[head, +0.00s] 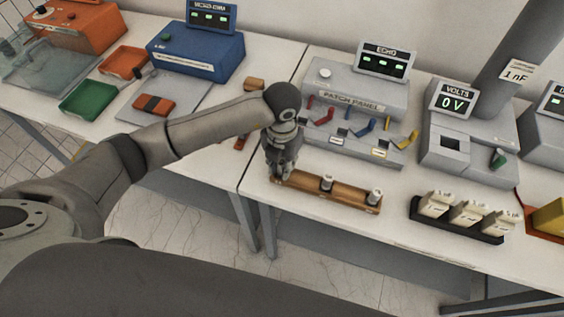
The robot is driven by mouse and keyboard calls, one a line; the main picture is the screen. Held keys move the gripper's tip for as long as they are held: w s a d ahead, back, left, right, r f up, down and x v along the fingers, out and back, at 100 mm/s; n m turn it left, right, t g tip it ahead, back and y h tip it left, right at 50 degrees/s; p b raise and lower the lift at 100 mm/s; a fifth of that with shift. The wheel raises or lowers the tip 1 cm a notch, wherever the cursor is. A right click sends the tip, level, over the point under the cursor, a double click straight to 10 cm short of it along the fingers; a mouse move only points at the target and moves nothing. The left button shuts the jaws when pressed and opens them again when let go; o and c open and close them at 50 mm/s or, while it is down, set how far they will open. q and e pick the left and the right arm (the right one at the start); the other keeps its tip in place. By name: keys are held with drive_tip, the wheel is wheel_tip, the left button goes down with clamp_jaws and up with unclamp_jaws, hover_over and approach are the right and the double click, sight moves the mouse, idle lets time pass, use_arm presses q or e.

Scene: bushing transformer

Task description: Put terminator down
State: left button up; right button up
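A wooden rack (350,199) lies near the front edge of the right table. Two small silver-grey cylinders, which look like terminators, stand upright in it, one near the middle (326,184) and one at the right end (375,197). My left gripper (278,174) points down at the rack's left end. Its fingers hide that end, and I cannot tell whether a terminator is between them or whether they are open. My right gripper is not in view.
Behind the rack stands a grey patch panel (355,100) with coloured levers. Right of the rack is a black tray (456,223) with several cream blocks, below a voltmeter unit (470,140). A gap separates this table from the left one, which holds a blue box (200,55).

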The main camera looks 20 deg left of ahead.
sight(282, 162)
use_arm(q)
drive_tip(key=o, duration=0.3)
drive_tip(key=shift+r, duration=0.6)
wheel_tip(282, 162, up, 10)
drive_tip(key=b, duration=0.3)
drive_tip(key=shift+f, duration=0.1)
drive_tip(key=shift+r, duration=0.7)
